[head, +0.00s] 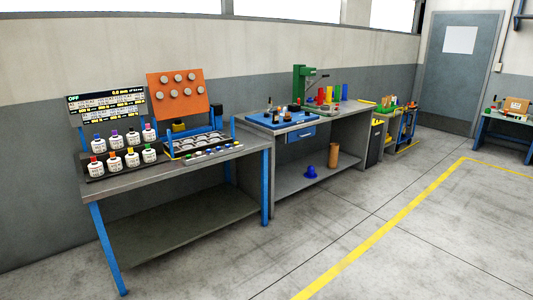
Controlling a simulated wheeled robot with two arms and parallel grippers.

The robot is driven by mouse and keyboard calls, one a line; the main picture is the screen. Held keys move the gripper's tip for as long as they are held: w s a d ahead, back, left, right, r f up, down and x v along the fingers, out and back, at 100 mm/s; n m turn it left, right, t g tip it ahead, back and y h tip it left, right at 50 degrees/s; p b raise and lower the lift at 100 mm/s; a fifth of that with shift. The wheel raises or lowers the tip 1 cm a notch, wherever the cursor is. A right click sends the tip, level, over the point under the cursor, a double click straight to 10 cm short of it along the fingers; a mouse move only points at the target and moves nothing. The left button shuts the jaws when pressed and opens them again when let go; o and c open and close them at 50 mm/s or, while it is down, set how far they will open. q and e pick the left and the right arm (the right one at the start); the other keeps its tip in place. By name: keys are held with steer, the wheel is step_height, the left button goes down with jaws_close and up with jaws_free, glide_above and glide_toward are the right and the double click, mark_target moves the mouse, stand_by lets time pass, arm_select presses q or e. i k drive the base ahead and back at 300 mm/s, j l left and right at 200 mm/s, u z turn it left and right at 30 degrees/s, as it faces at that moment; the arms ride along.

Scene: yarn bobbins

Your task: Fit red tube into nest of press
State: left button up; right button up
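A green press (299,80) with a lever stands on the second workbench along the wall. Just right of it, small upright red pieces (329,94) stand beside a yellow one (337,92) and a green one (345,91). One of the red pieces may be the red tube, but they are too small to tell apart. The nest of the press cannot be made out at this distance. Neither of my grippers is in view.
The nearer bench (180,167) has blue legs and holds several white bottles (116,161), a display (106,103) and an orange board (178,96). A blue mat (282,119) lies left of the press. Open floor (400,235) with a yellow line lies at the right.

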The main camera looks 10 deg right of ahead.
mark_target(324, 108)
steer(key=i+l+z, duration=0.4)
steer(key=i, duration=0.4)
steer(key=i+z, duration=0.4)
steer(key=i, duration=3.25)
steer(key=i+u, duration=0.15)
steer(key=i, duration=0.7)
steer(key=i+l+u, duration=0.2)
steer(key=i, duration=0.65)
